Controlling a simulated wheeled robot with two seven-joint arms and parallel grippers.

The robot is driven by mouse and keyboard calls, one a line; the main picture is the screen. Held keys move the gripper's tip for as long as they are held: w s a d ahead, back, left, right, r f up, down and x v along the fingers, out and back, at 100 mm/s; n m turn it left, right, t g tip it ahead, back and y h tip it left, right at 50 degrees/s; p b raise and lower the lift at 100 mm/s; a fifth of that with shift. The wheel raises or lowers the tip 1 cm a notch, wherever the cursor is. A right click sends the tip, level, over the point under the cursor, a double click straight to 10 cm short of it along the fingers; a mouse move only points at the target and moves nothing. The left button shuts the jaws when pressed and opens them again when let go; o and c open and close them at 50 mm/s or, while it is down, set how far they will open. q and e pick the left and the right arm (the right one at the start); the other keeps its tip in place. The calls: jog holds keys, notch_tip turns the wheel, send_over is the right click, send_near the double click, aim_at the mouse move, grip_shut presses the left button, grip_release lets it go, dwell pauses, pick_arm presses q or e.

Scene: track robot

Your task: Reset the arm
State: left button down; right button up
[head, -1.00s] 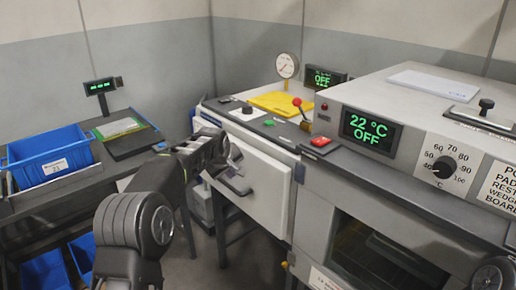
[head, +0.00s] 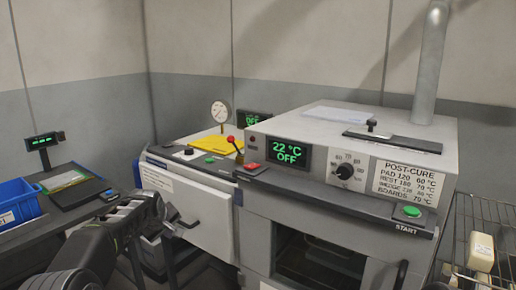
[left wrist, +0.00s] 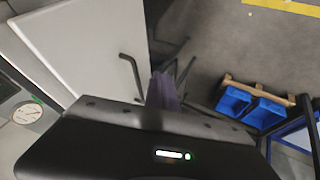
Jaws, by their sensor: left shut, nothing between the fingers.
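My left gripper (head: 155,207) reaches in from the lower left in the head view, in front of the left edge of a white press front panel (head: 205,213). Its shut fingers (left wrist: 163,90) show in the left wrist view, with nothing between them. The panel's dark handle (head: 182,217) is just right of the gripper in the head view; I cannot tell whether they touch. In the left wrist view the handle (left wrist: 131,72) is left of the fingers, apart from them in the picture. My right gripper is not in view.
The post-cure oven (head: 320,165) stands right of the press, with its display reading 22 °C OFF. A wire rack (head: 490,225) is at far right. A bench with a blue bin (head: 18,203) is at left. More blue bins (left wrist: 265,112) sit low down, with open floor (left wrist: 225,50) beside them.

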pick_arm(q)
jog(key=s+d+f+m+h, duration=0.2)
jog(key=d+f+m, duration=0.4)
jog(key=f, duration=0.7)
jog(key=s+d+f+g+h, duration=0.1)
jog(key=s+d+f, duration=0.6)
jog(key=s+f, duration=0.45)
jog(key=s+d+f+g, duration=0.2)
jog(key=s+f, duration=0.2)
jog(key=s, duration=0.7)
jog(key=s+d+f+m+g+h, duration=0.1)
jog(key=s+d+f+g, duration=0.1)
jog(key=s, duration=1)
jog(key=s+d+f+g, duration=0.2)
jog(key=s+f, duration=0.3)
jog(key=s, duration=0.7)
jog(key=shift+s+d+f+h, duration=0.25)
jog(key=shift+d+f+h, duration=0.15)
jog(key=shift+d, duration=0.2)
